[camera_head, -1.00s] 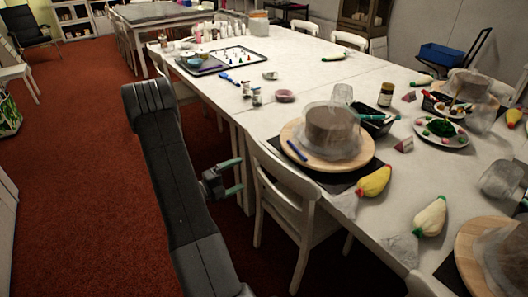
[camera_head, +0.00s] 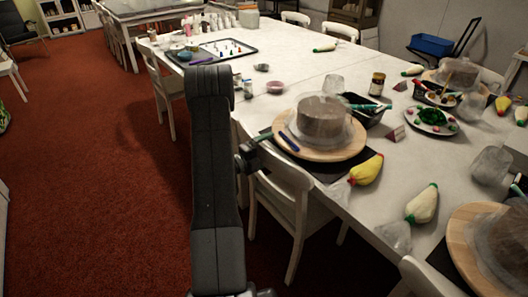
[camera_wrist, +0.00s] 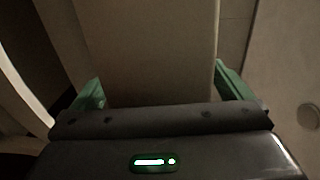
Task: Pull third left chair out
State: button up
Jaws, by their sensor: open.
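A white wooden chair (camera_head: 283,208) stands at the left side of the long table, its backrest facing my arm. My gripper (camera_head: 260,153) is at the top of this chair's backrest, partly hidden behind my arm. In the wrist view my open gripper (camera_wrist: 158,78) has its green fingers on either side of a pale upright piece (camera_wrist: 150,45), which looks like part of the chair's back. I cannot tell whether the fingers touch it. Another white chair (camera_head: 163,88) stands farther along the left side, and a chair back (camera_head: 428,278) shows at the bottom edge.
The white table (camera_head: 330,75) holds a cake on a wooden turntable (camera_head: 318,146), piping bags (camera_head: 366,170) and trays close to the chair. Red carpet (camera_head: 110,180) on the left is clear.

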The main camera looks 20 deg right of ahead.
jog(key=c, duration=2)
jog(key=shift+r, duration=0.1)
jog(key=shift+c, duration=0.2)
jog(key=shift+w+r, duration=0.1)
jog(key=shift+w+d+r+p, duration=0.1)
jog(key=shift+r+p, duration=1.15)
jog(key=shift+p, duration=0.05)
